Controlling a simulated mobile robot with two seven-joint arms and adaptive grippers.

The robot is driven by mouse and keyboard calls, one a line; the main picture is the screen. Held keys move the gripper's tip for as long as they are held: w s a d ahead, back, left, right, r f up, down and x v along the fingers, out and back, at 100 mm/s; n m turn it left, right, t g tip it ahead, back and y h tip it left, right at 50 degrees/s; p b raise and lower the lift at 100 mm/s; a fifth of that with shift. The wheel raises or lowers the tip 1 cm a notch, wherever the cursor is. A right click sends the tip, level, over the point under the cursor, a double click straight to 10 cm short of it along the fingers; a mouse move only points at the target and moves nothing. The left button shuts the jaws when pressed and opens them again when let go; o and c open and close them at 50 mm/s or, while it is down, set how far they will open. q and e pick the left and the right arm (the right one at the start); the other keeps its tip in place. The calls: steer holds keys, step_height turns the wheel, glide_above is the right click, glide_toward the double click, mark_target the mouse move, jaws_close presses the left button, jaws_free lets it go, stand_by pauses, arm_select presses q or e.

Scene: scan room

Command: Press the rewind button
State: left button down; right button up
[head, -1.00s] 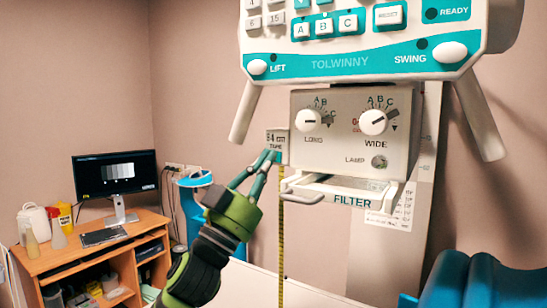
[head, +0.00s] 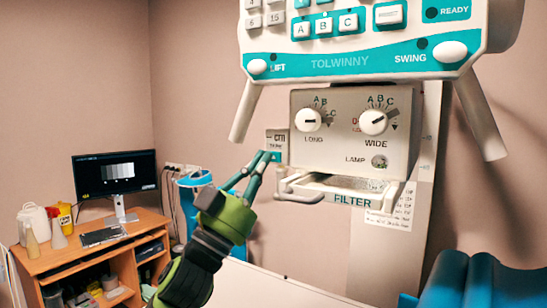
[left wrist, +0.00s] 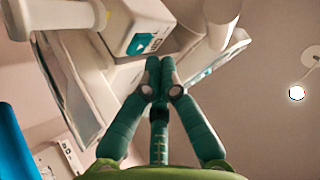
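The tape box (head: 277,140) is a small grey unit on the left side of the white lamp housing. Its display reads dashes and "cm". The rewind button (head: 276,157) is a small teal square low on the box; in the left wrist view it (left wrist: 140,43) shows a white arrow. My left gripper (head: 262,156) has its green fingers closed together with nothing between them. Its fingertips (left wrist: 160,64) are close beside the button; I cannot tell whether they touch it. No yellow tape hangs below the box. My right gripper is not in view.
The lamp housing (head: 345,165) carries two dials, with a filter tray (head: 340,188) below. The button panel (head: 360,62) hangs above. A wooden desk (head: 60,262) with a monitor (head: 115,173) stands left. A blue padded thing (head: 482,282) is at lower right.

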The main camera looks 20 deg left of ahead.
arm_select(q)
steer(key=s, duration=0.5)
steer(key=shift+a+b, duration=0.3)
steer(key=shift+a, duration=0.05)
stand_by(0.6)
